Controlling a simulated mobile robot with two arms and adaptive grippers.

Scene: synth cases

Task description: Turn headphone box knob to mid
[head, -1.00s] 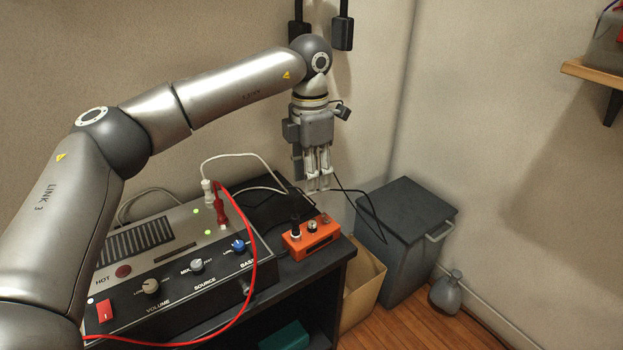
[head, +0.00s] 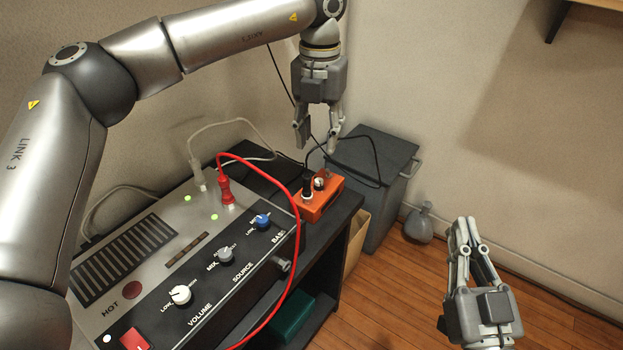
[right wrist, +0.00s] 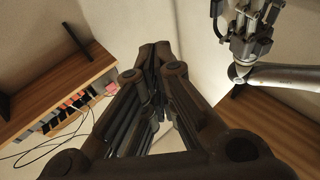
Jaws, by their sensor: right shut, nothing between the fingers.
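The orange box (head: 322,201), which I take to be the headphone box, sits at the right end of the dark bench in the head view. My right gripper (head: 467,224) is shut and empty, pointing up over the floor at the lower right. Its dark fingers also fill the middle of the right wrist view (right wrist: 160,55).
A large grey console (head: 185,245) with knobs stands left of the box. A red cable (head: 301,235) loops from its red plug across the console's front. A dark grey bin (head: 375,165) and a grey flask (head: 419,224) stand on the floor behind.

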